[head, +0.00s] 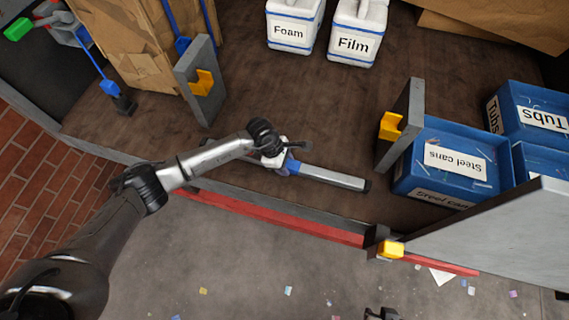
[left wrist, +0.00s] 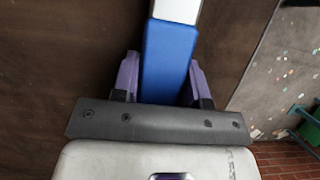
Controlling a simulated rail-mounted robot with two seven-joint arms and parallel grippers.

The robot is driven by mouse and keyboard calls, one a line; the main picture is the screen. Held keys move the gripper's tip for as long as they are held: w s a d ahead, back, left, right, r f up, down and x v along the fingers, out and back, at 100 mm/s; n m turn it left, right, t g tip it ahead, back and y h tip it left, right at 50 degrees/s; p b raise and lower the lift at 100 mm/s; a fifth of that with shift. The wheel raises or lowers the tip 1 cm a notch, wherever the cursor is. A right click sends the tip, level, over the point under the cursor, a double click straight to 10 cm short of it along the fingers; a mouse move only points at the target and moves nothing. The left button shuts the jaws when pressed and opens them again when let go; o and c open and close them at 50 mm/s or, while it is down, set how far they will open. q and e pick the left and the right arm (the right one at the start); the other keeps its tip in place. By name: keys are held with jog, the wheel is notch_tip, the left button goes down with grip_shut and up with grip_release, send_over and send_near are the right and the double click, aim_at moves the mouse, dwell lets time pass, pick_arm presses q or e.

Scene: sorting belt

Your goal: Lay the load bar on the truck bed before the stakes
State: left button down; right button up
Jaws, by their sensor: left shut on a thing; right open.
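The load bar (head: 335,179) is a grey bar with a blue middle grip and a dark end cap. It lies along the front part of the brown truck bed (head: 320,110); whether it touches the bed I cannot tell. My left gripper (head: 286,166) is shut on its blue section. In the left wrist view the blue section (left wrist: 168,60) sits between the purple fingers (left wrist: 160,80). Two grey stakes with yellow brackets, the left stake (head: 188,88) and the right stake (head: 412,97), stand behind the bar's line. My right gripper (head: 381,314) barely shows at the bottom edge.
Foam (head: 291,42) and Film (head: 353,45) containers stand at the back. Blue crates (head: 434,132) are at the right, a cardboard stack (head: 125,35) at the left. A red-striped edge (head: 300,225) with a yellow latch (head: 391,250) borders the bed. The bed's middle is clear.

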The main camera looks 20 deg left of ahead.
pick_arm(q)
jog(key=c, duration=1)
grip_release()
jog(key=shift+f, duration=0.2)
jog(key=shift+o, duration=1.8)
jog(key=shift+s+r+p, duration=0.1)
jog(key=shift+r+p, duration=0.45)
jog(key=shift+p, duration=0.1)
jog(key=shift+a+r, duration=0.15)
jog(key=shift+r, duration=0.15)
jog(key=b+v, duration=0.1)
jog(key=v, duration=0.9)
jog(key=shift+r+b, duration=0.15)
jog(key=shift+b, duration=0.2)
jog(key=shift+a+r, duration=0.2)
jog(key=shift+r, duration=0.45)
